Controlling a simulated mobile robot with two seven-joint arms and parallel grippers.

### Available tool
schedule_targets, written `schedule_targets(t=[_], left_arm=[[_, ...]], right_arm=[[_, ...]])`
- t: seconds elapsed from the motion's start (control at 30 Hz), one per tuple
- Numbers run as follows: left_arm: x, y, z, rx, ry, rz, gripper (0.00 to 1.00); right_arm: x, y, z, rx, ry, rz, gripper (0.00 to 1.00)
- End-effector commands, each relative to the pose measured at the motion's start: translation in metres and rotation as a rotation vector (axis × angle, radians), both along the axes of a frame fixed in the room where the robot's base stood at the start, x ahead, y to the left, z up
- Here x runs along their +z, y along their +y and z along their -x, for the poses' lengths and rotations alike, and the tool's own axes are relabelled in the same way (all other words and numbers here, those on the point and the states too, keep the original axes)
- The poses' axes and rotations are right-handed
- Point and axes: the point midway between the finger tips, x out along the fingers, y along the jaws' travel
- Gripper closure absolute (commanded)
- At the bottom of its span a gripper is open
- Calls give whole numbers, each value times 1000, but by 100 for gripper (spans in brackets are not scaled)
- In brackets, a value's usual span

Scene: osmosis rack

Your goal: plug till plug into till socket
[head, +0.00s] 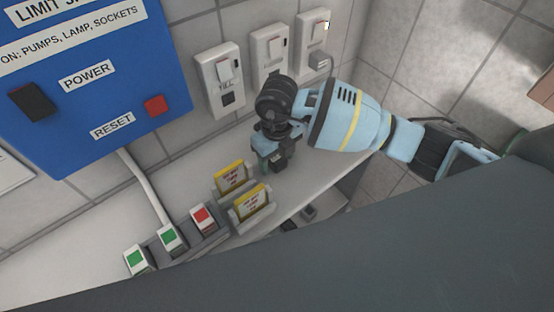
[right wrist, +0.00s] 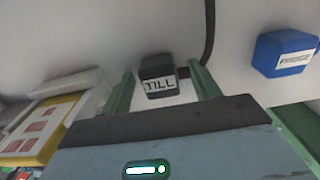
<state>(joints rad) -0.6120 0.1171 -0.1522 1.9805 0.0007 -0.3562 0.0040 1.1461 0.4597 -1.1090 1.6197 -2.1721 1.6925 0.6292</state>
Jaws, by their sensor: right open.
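The till plug (right wrist: 158,84) is a small black block with a white TILL label and a dark cable. In the right wrist view it sits between the two green fingers of my right gripper (right wrist: 163,88), which is open around it. In the head view my right gripper (head: 272,160) reaches down to the shelf, with the dark plug (head: 280,164) at its fingertips. The till socket (head: 228,99) is the dark square low on the white wall plate marked TILL, up and left of the gripper. My left gripper is out of view.
Two more white wall plates (head: 268,55) stand to the right; the far one holds a grey plug (head: 320,62). A blue plug (right wrist: 287,54) lies nearby. A blue panel (head: 85,85) hangs left.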

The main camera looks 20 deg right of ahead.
Motion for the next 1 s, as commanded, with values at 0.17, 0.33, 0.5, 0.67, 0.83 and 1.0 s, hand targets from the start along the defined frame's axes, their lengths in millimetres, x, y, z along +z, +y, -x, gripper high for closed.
schedule_targets(t=[0.17,0.33,0.5,0.67,0.83,1.0], left_arm=[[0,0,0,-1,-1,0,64],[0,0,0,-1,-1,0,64],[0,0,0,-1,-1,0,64],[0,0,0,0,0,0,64],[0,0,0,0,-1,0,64],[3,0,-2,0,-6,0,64]], right_arm=[[1,0,0,0,-1,0,38],[1,0,0,0,0,0,55],[1,0,0,0,0,0,77],[1,0,0,0,-1,0,84],[5,0,-1,0,-2,0,84],[28,0,-1,1,-6,0,84]])
